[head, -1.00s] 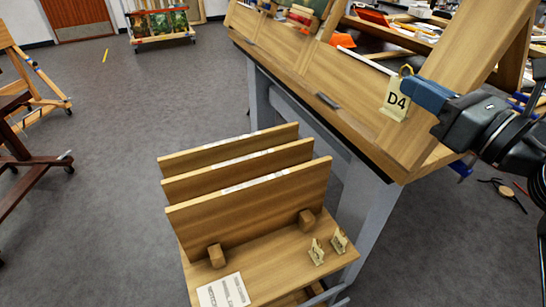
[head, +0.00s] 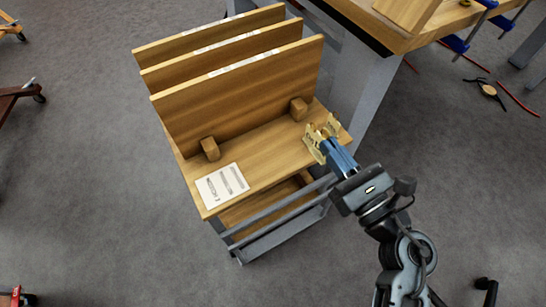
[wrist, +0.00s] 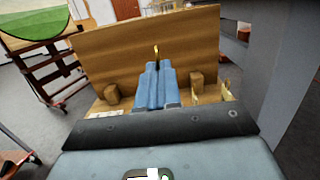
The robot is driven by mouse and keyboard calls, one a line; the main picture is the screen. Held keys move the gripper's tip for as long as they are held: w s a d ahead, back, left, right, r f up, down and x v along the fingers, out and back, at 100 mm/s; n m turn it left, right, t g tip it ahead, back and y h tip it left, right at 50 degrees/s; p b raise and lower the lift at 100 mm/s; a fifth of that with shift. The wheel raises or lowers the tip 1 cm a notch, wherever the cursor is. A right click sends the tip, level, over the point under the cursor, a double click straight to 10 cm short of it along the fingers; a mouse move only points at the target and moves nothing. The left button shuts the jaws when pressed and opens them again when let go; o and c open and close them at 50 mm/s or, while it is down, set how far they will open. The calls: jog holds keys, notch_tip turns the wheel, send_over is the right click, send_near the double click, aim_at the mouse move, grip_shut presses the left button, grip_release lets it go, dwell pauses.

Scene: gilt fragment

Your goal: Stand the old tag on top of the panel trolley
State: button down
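The panel trolley (head: 270,165) has a wooden top with upright boards at its back; it also shows in the wrist view (wrist: 100,107). My gripper (head: 328,146) reaches over its front right part. Its blue fingers (wrist: 155,85) are close together, with the brass-coloured loop of a cream tag (wrist: 156,50) showing at their tips. In the head view the tag (head: 312,148) overlaps the fingertips, and its lettering is not readable. Whether its lower edge touches the top cannot be told.
A printed white sheet (head: 222,186) lies on the trolley's front left. Two wooden blocks (head: 210,148) (head: 298,109) sit before the nearest board (head: 240,90). A workbench (head: 400,30) stands close behind at right.

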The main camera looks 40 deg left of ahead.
jog(key=shift+s+a+f+b, duration=0.15)
jog(key=shift+a+f+b, duration=0.6)
jog(key=shift+a+f, duration=1.1)
jog(key=shift+s+a+f+b, duration=0.15)
jog(key=shift+a+f+b, duration=0.55)
jog(key=shift+a+f, duration=1.15)
jog(key=shift+s+a+f+b, duration=0.15)
jog(key=shift+a+f+b, duration=0.6)
jog(key=shift+a+f, duration=1.1)
jog(key=shift+a+r, duration=0.1)
jog(key=shift+r, duration=0.05)
jog(key=shift+f, duration=0.25)
jog(key=c, duration=1.3)
grip_release()
jog(key=shift+r, duration=0.1)
jog(key=shift+c, duration=0.2)
jog(key=shift+r, duration=0.15)
jog(key=shift+r, duration=0.1)
jog(key=p+v, duration=0.1)
jog(key=v, duration=1.1)
